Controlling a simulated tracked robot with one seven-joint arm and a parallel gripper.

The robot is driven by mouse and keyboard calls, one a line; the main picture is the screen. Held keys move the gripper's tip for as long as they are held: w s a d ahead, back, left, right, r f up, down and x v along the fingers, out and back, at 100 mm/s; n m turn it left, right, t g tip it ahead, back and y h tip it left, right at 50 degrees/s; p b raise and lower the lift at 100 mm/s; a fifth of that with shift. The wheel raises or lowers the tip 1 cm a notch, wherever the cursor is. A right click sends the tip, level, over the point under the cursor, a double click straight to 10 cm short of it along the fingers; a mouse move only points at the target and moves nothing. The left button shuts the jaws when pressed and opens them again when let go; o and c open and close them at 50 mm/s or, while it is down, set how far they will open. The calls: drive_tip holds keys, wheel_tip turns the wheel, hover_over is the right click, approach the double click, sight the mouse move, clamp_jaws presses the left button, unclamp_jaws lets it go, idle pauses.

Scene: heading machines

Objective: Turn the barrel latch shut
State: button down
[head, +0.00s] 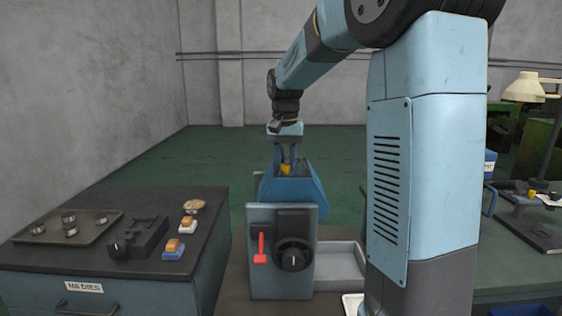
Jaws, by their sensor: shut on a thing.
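The heading machine's blue hexagonal barrel (313,190) stands behind its grey front panel (260,217) in the middle of the head view. A small yellow piece (285,169), which looks like the barrel latch, shows at the barrel's top. My gripper (286,164) points straight down there, its two fingers shut on the yellow piece. The fingers partly cover it, so how far the latch is turned cannot be told.
The front panel carries a red lever (261,249) and a black handwheel (293,257). A grey tray (340,262) lies to its right. A lamp (526,88) stands far right.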

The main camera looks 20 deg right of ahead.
drive_tip(key=shift+a+m, duration=0.2)
drive_tip(key=shift+m, duration=1.3)
drive_tip(key=c, duration=1.2)
unclamp_jaws()
drive_tip(key=shift+a, duration=0.1)
drive_tip(key=o, duration=0.4)
drive_tip(key=shift+r, duration=0.15)
wheel_tip(320, 180, up, 13)
drive_tip(key=shift+r, duration=0.2)
